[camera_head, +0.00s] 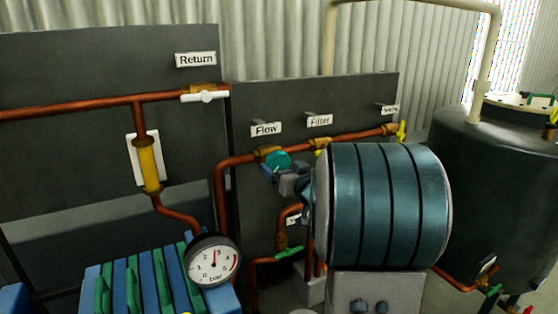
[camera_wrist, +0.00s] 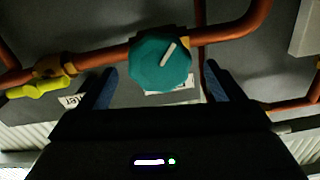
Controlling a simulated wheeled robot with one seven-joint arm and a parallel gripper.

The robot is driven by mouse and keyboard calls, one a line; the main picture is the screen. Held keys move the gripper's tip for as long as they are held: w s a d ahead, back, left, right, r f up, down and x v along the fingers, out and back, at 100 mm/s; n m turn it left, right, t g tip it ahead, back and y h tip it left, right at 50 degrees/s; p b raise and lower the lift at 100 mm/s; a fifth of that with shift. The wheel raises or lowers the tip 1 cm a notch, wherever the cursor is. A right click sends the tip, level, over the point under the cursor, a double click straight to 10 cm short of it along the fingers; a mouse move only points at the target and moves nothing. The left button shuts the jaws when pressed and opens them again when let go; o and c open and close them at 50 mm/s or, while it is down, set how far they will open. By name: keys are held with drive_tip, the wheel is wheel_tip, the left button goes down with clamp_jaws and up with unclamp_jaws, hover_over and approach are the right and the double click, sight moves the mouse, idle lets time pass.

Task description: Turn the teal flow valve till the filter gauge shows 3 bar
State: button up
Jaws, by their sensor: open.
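The teal flow valve knob (camera_wrist: 160,64) has a pale pointer line slanting to the upper right in the wrist view. It sits on a copper pipe. My gripper (camera_wrist: 161,72) is open, with one blue finger on each side of the knob; I cannot tell whether they touch it. In the head view the teal knob (camera_head: 279,160) sits below the "Flow" label, with my gripper at it, partly hidden by a large drum. The round white bar gauge (camera_head: 212,262) has its needle nearly straight up, between 2 and 4.
A large ribbed drum (camera_head: 380,205) stands in front of the right side of the panel. A yellow valve handle (camera_wrist: 40,88) is left of the knob in the wrist view. A white return valve (camera_head: 204,96) is higher on the panel. A dark tank (camera_head: 490,185) stands right.

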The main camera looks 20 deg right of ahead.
sight(279, 164)
drive_tip(key=shift+w, duration=1.85)
drive_tip(key=c, duration=1)
drive_tip(key=shift+f+n+b, duration=0.25)
drive_tip(key=shift+n+b, duration=0.35)
drive_tip(key=shift+b, duration=0.35)
drive_tip(key=shift+n+b, duration=0.7)
drive_tip(key=shift+b, duration=0.2)
drive_tip(key=shift+r+n+b, duration=0.2)
drive_tip(key=shift+n+b, duration=0.15)
drive_tip(key=shift+n, duration=0.15)
drive_tip(key=o, duration=1)
drive_tip(key=shift+a, duration=0.1)
